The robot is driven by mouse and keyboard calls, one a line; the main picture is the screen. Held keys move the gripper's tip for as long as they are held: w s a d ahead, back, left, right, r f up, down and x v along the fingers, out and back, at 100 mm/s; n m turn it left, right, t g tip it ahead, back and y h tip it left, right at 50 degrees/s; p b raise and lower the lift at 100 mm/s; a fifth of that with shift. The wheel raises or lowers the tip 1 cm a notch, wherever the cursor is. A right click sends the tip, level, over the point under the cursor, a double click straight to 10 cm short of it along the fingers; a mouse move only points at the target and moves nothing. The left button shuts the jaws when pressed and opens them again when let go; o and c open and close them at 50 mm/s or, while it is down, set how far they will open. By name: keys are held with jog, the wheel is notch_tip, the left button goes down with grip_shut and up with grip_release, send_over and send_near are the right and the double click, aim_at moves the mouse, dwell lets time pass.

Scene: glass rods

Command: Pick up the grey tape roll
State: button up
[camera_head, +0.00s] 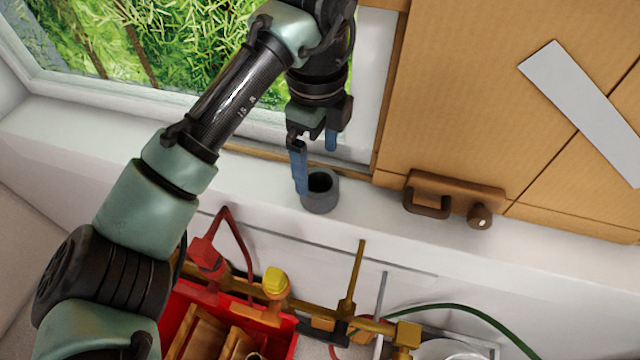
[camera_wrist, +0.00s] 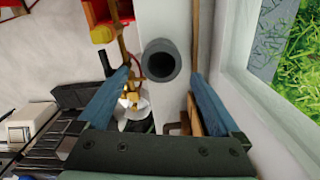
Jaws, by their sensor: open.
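The grey tape roll (camera_head: 322,200) stands on the white window sill (camera_head: 90,135), with its round hole facing up. In the wrist view the tape roll (camera_wrist: 160,62) shows as a dark grey ring beyond the fingertips, between the lines of the two fingers. My gripper (camera_head: 316,170) is open and empty, with two blue fingers pointing down. In the head view one finger overlaps the roll's left edge, and the other is behind and above it. In the wrist view my gripper (camera_wrist: 162,75) has its fingers spread on both sides of the roll. I cannot tell whether a finger touches it.
A brown wooden block with a handle and knob (camera_head: 455,197) stands on the sill to the right, before the large cardboard boxes (camera_head: 470,90). The window (camera_head: 170,45) is behind. Below the sill are a red crate (camera_head: 285,340) and brass pipes with valves (camera_head: 345,310).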

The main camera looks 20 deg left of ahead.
aim_at(320, 183)
jog(key=shift+s+f, duration=0.1)
jog(key=shift+f, duration=0.8)
jog(key=f, duration=0.3)
jog(key=shift+d+f, duration=0.15)
jog(key=shift+d, duration=0.1)
jog(key=shift+f+p, duration=0.3)
jog(key=shift+f, duration=0.55)
